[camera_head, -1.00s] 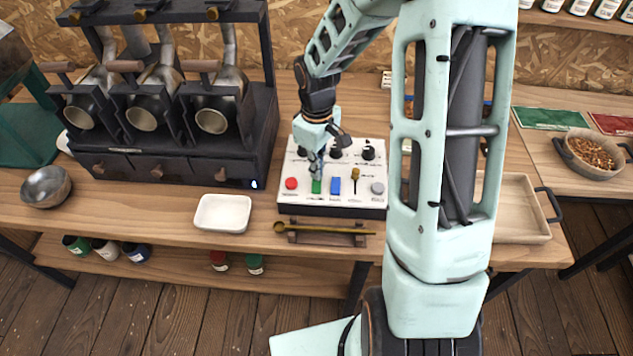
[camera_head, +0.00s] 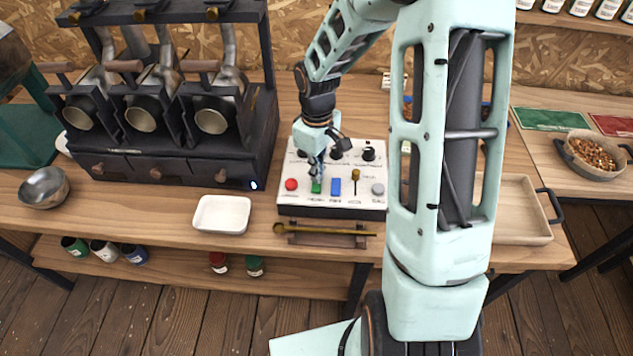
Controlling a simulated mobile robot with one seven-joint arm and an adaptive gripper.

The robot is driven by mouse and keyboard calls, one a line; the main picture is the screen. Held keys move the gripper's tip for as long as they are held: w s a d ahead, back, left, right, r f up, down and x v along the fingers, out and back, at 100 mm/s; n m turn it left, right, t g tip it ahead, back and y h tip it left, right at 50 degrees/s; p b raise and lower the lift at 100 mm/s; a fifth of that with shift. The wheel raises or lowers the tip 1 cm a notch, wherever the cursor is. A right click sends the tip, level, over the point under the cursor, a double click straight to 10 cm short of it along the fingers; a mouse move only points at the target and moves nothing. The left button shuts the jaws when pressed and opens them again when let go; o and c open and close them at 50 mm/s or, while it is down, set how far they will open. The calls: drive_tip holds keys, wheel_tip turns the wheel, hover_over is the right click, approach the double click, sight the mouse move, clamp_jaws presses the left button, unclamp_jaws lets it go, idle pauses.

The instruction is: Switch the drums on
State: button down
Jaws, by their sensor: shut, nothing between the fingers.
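The white control panel (camera_head: 362,202) stands on the wooden bench. Along its front it has a red button (camera_head: 291,184), a green button (camera_head: 316,187), a blue button (camera_head: 335,187), a brass-knobbed slider (camera_head: 355,176) and a grey button (camera_head: 378,189). Black knobs (camera_head: 368,152) sit at its back. My gripper (camera_head: 316,177) points down, shut and empty, with its tips at the green button; I cannot tell if they touch it. It partly hides the green button and the back left of the panel. The roaster with three drums (camera_head: 141,118) stands at the left, a small blue-white light lit on its front.
A white dish (camera_head: 222,214) and a metal bowl (camera_head: 44,187) are left of the panel. A brass scoop (camera_head: 325,230) lies on a rest in front of it. A wooden tray (camera_head: 525,208) is at the right, partly behind my arm.

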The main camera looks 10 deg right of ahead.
drive_tip(key=shift+r+p, duration=2.55)
drive_tip(key=shift+r, duration=0.85)
